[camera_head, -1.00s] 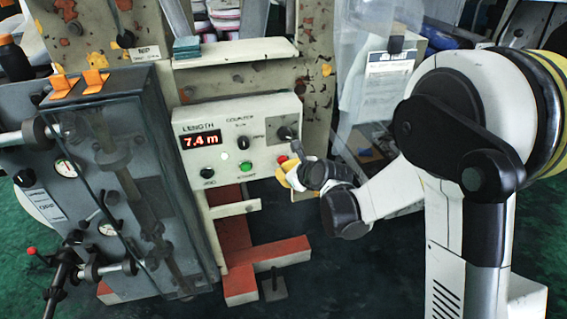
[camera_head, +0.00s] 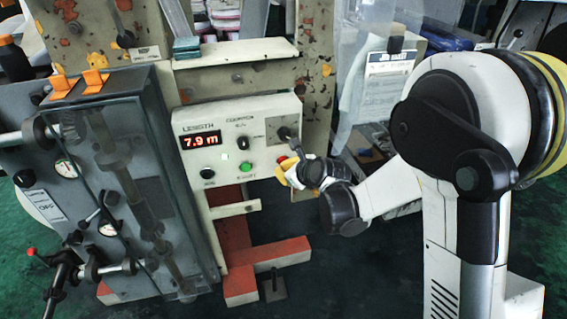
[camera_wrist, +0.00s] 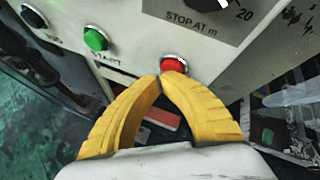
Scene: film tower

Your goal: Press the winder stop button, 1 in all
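The red button (camera_wrist: 174,64) sits in a silver ring on the winder's light control panel, right of the green START button (camera_wrist: 96,39). In the head view the red button (camera_head: 282,159) shows just above my gripper (camera_head: 284,176). In the wrist view the yellow fingers of my gripper (camera_wrist: 160,77) meet at their tips with nothing between them. The tips appear just below and left of the red button; I cannot tell whether they touch it. The red button's own label is not visible. The length display (camera_head: 201,140) reads 7.9 m.
A black knob (camera_head: 208,174) and a selector knob (camera_head: 242,143) are on the same panel, with a dial (camera_head: 285,134) above the red button. A grey machine box with a clear cover (camera_head: 130,190) stands to the left. Red floor beams (camera_head: 268,254) lie below.

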